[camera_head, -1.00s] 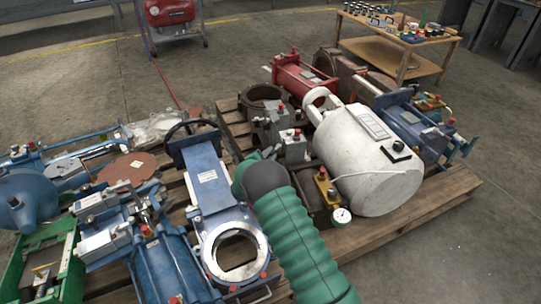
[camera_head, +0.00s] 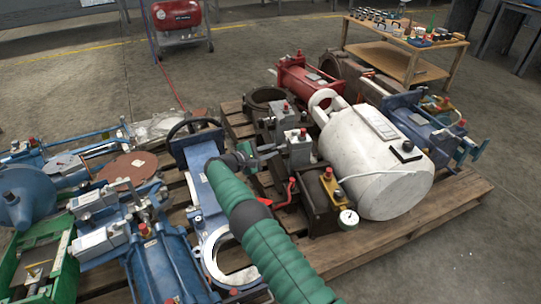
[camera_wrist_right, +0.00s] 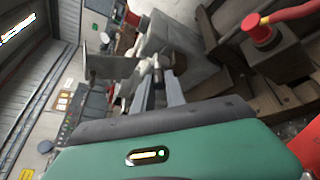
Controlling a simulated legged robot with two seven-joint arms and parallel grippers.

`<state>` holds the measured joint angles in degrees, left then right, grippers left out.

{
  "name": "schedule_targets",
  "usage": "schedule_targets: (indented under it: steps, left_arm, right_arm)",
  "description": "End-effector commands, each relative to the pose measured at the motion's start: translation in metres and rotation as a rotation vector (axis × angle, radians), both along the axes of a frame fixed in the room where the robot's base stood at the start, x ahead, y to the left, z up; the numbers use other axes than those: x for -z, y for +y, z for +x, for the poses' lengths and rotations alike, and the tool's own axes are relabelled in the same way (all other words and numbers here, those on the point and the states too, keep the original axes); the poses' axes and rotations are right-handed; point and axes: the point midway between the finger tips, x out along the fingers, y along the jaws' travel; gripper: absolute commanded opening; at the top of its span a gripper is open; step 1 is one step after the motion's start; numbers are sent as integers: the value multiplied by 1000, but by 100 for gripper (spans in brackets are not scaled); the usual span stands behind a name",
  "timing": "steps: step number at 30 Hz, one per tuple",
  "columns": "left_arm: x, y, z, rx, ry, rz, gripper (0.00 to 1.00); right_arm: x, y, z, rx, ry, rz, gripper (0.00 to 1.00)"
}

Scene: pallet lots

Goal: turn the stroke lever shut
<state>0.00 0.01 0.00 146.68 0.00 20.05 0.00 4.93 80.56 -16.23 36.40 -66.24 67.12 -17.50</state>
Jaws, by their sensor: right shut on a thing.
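My right gripper (camera_head: 276,151) reaches over the pallet from below, beside a grey block with a red button (camera_head: 299,146). In the right wrist view the two grey fingers (camera_wrist_right: 160,82) are close together and shut on a small pale part (camera_wrist_right: 150,66), which I take for the stroke lever, in front of the grey block (camera_wrist_right: 177,42). The lever is mostly hidden by the fingers, so its angle cannot be told. My left gripper is out of view.
A red handle (camera_head: 291,192) sticks up just below my right gripper. A white tank (camera_head: 375,160) and a pressure gauge (camera_head: 348,218) stand to the right. A blue gate valve with a black handwheel (camera_head: 194,127) lies to the left. Floor is clear at the far right.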

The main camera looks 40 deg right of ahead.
Motion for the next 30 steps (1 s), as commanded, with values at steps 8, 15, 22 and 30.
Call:
schedule_targets:
  steps: [8,15,22,30]
  left_arm:
    - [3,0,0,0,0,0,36]
    - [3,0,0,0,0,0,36]
    - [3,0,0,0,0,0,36]
    - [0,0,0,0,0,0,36]
  right_arm:
    - [2,-1,-1,18,2,2,0]
    - [2,-1,-1,18,3,3,0]
    - [1,-1,0,16,1,2,38]
    - [-1,2,0,14,1,1,38]
